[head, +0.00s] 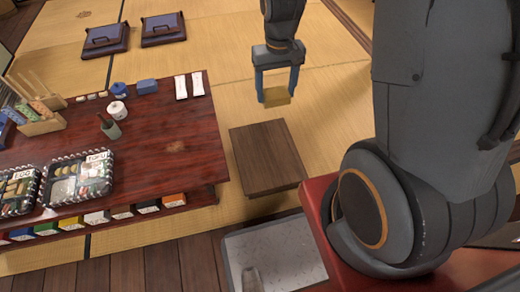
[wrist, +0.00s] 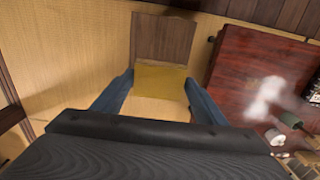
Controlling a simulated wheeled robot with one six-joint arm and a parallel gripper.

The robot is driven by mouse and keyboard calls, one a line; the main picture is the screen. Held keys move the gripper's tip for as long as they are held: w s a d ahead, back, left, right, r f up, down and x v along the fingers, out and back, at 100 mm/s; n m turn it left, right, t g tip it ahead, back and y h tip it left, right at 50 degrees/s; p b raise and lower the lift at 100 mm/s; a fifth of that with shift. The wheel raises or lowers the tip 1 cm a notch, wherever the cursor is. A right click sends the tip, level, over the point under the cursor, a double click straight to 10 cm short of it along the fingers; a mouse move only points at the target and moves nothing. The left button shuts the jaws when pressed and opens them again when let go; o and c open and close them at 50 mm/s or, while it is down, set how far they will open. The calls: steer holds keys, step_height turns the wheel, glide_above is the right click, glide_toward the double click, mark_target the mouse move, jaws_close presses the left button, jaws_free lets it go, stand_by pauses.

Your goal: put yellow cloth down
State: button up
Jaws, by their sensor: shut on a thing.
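A folded yellow cloth (head: 276,97) is held between the two blue fingers of my gripper (head: 277,86). It hangs in the air above the tatami, beyond the far edge of a low wooden stand (head: 266,158) in the head view. In the wrist view the cloth (wrist: 160,82) lies flat between the fingertips (wrist: 159,85), with the wooden stand (wrist: 162,38) just beyond it. The stand's top is bare. The jaws are shut on the cloth.
A dark red low table (head: 170,140) stands left of the stand, with bento boxes (head: 80,178), a white pot (head: 117,109), a cup (head: 109,127) and wrapped white items (head: 189,86). Cushions (head: 105,40) lie at the back. A grey tray (head: 275,255) is in front. Open tatami (head: 335,115) lies right.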

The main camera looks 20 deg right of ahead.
steer(key=w+f+b, duration=0.2)
steer(key=f+b, duration=0.2)
steer(key=f, duration=0.7)
steer(key=w+f+b, duration=0.2)
steer(key=f+b, duration=0.3)
steer(key=f, duration=0.6)
steer(key=w+f+b, duration=0.2)
steer(key=f+b, duration=0.2)
steer(key=f, duration=0.8)
steer(key=shift+w+b, duration=0.1)
steer(key=shift+b, duration=0.3)
steer(key=shift+f+b, duration=0.75)
steer(key=shift+f, duration=1.15)
steer(key=shift+f, duration=0.15)
steer(key=o, duration=1)
step_height(320, 180, up, 13)
steer(key=p, duration=0.5)
steer(key=shift+f, duration=0.2)
